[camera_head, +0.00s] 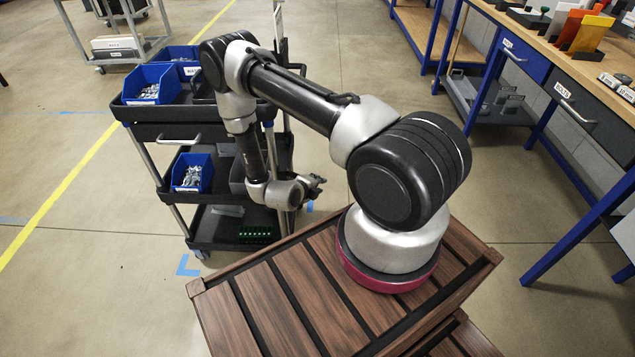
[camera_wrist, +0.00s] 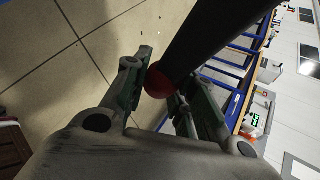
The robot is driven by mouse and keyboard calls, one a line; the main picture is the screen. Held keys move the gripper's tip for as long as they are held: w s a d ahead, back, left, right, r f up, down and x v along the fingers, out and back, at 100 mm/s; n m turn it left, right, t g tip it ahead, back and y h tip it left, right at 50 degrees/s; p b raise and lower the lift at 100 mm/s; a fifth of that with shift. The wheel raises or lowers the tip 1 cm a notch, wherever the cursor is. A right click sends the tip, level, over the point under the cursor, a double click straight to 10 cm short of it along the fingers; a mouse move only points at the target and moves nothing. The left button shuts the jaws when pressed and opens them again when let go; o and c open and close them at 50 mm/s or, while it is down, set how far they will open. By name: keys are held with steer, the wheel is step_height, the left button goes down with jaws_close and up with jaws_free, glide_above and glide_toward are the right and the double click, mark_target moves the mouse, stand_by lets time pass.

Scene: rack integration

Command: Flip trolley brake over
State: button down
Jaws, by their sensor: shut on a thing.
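The trolley (camera_head: 163,132) is black with stacked shelves and stands at the left in the head view. My gripper (camera_head: 316,185) is low beside the trolley's right side, near its lower shelves. In the wrist view my gripper (camera_wrist: 166,80) is shut on a dark bar (camera_wrist: 212,38) with a rounded red end (camera_wrist: 157,80), which looks like the brake lever. The red end sits between the two fingers, and the bar runs up and right from it. In the head view I cannot make out the lever, and my arm covers part of the trolley's right side.
Blue bins (camera_head: 152,86) with small metal parts stand on the trolley. A green-lit board (camera_head: 258,233) is at its lowest shelf. A blue-framed workbench (camera_head: 560,62) stands at the right. Another cart (camera_head: 118,45) is at the back left. The floor between trolley and workbench is clear.

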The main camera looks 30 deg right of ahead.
steer(key=shift+a+f, duration=0.1)
steer(key=shift+f, duration=0.1)
stand_by(0.4)
steer(key=c, duration=1.2)
jaws_free()
steer(key=shift+o, duration=0.2)
steer(key=v, duration=1.2)
steer(key=shift+s, duration=0.1)
